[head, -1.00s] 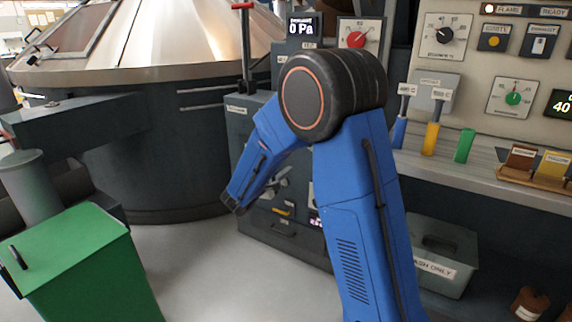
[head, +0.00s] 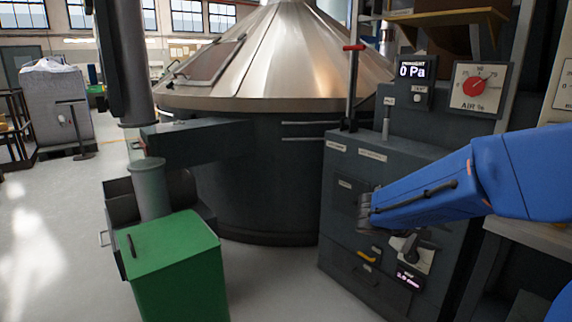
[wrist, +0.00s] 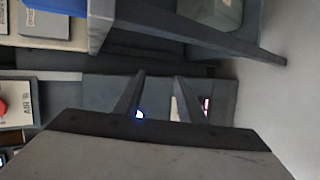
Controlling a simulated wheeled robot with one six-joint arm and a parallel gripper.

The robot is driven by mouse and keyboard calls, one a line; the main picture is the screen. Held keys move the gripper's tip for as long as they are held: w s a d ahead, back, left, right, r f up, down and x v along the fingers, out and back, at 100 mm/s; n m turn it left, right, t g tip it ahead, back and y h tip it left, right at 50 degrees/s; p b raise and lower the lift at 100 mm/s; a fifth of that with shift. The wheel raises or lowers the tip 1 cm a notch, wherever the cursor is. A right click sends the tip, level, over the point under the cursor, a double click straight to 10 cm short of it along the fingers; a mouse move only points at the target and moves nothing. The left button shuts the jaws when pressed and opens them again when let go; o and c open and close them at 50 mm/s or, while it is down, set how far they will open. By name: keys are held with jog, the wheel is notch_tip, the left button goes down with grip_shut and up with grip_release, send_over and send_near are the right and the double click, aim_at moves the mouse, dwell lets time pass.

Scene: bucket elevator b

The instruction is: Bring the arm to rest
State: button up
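My blue arm (head: 430,194) reaches in from the right edge of the head view, roughly level, toward the dark control cabinet (head: 343,240). My gripper at its end (head: 363,212) shows small and dark in front of the cabinet face; I cannot tell whether it touches. In the wrist view my gripper (wrist: 159,76) has two dark fingers set apart with a gap between them. Nothing is seen held in that gap; part of the cabinet front shows through it.
A large metal-domed drum (head: 262,70) stands behind. A green bin (head: 172,250) is at front left. Floor at far left (head: 50,240) is clear.

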jog(key=s+a+m+y, duration=0.1)
jog(key=s+a+y, duration=0.3)
jog(key=s, duration=0.4)
jog(key=s+a+f+m+t+y, duration=0.1)
jog(key=s+a+y, duration=0.3)
jog(key=s, duration=0.5)
jog(key=s+a+f+m+y, duration=0.1)
jog(key=s+a+y, duration=0.3)
jog(key=s, duration=0.5)
jog(key=shift+a+f+m, duration=0.25)
jog(key=shift+a+m, duration=0.35)
